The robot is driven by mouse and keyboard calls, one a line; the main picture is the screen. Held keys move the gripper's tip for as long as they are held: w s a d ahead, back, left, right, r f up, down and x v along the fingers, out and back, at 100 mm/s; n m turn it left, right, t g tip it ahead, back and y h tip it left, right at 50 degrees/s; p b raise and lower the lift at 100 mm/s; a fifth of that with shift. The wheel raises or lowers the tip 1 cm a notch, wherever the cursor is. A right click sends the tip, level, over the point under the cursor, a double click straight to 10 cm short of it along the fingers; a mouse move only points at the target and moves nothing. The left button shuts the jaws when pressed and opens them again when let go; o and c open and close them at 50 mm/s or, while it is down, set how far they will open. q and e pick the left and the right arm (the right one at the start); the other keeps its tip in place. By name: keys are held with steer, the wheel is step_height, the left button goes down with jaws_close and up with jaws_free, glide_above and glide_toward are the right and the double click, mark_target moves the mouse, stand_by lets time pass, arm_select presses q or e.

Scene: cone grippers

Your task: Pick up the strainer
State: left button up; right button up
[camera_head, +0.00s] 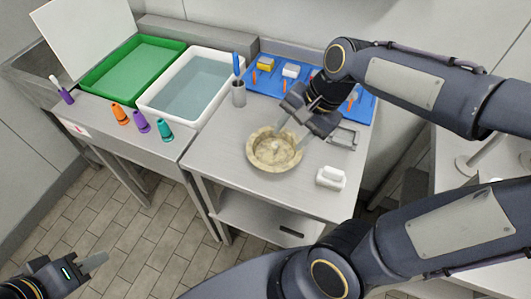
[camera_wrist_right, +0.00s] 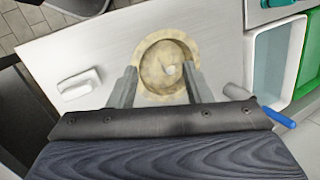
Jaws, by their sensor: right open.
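I cannot pick out a thing that is clearly a strainer. A round beige bowl (camera_head: 262,165) stands on the grey table, with something small and pale inside; it also shows in the right wrist view (camera_wrist_right: 152,88). My right gripper (camera_head: 289,137) is open over the bowl's back right side. In the right wrist view the two fingers (camera_wrist_right: 161,77) appear on either side of the bowl, and nothing is held between them. Whether they touch the rim I cannot tell. My left gripper (camera_head: 95,262) is low at the far left over the floor, away from the table; its jaw gap is unclear.
A white block with a handle (camera_head: 331,178) lies right of the bowl. A grey cup with a blue-handled tool (camera_head: 238,93), a white water tub (camera_head: 170,112), a green tray (camera_head: 125,75) and a blue rack (camera_head: 270,85) stand behind. Several coloured cones (camera_head: 142,123) stand left.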

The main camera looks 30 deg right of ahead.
mark_target(275, 144)
steer(key=w+d+f+m+g+h+b, duration=0.2)
steer(key=w+f+m+b, duration=0.1)
steer(key=w+f+m, duration=0.4)
steer(key=f, duration=0.2)
steer(key=a+f, duration=0.1)
steer(key=f, duration=0.1)
steer(key=a+f, duration=0.1)
steer(key=f, duration=0.1)
steer(key=shift+w+f, duration=0.35)
steer(key=shift+c, duration=0.5)
jaws_close()
